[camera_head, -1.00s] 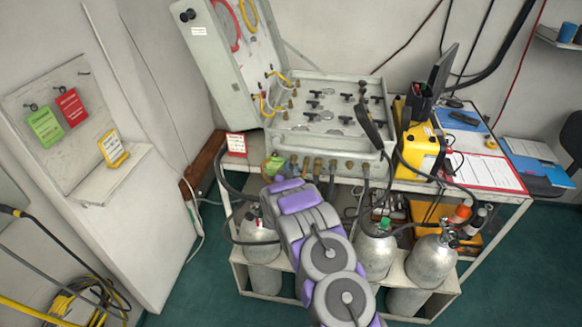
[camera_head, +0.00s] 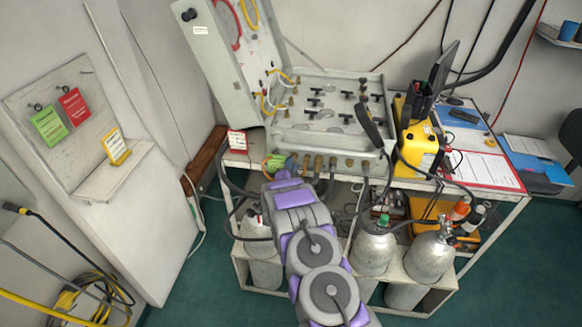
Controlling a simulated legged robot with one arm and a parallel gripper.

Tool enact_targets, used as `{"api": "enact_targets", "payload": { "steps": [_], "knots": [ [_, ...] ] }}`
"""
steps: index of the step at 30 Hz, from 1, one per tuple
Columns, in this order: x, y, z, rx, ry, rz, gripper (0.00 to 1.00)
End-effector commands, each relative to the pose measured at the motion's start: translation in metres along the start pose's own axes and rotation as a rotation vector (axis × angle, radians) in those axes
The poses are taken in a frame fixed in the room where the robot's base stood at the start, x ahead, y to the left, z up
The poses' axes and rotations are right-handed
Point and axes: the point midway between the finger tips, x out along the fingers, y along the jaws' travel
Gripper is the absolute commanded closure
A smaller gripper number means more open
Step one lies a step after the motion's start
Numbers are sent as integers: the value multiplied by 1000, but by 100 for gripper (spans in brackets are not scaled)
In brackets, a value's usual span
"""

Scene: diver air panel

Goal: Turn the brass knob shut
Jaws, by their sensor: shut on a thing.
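The diver air panel (camera_head: 325,118) is a grey case with its lid raised, standing on a white table. A row of brass fittings (camera_head: 319,163) runs along its front face. My purple and grey arm reaches up from the bottom of the view to the left end of that row. My gripper (camera_head: 277,163) is small in the view, at the left front corner of the panel, next to green and orange parts. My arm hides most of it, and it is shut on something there. I cannot make out clearly which knob it holds.
Several silver gas cylinders (camera_head: 372,248) stand on the shelf below, close to my arm. Black hoses (camera_head: 233,190) hang from the panel front. A yellow case (camera_head: 420,148) and papers (camera_head: 482,170) occupy the table's right. The green floor (camera_head: 520,255) at right is clear.

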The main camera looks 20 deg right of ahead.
Motion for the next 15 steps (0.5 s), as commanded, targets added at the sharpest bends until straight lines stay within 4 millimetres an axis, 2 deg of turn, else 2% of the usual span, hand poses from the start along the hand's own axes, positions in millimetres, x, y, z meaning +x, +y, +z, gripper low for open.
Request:
{"api": "enact_targets", "payload": {
  "steps": [15],
  "knots": [
    [0,3,0,95,2,5,100]
  ]
}}
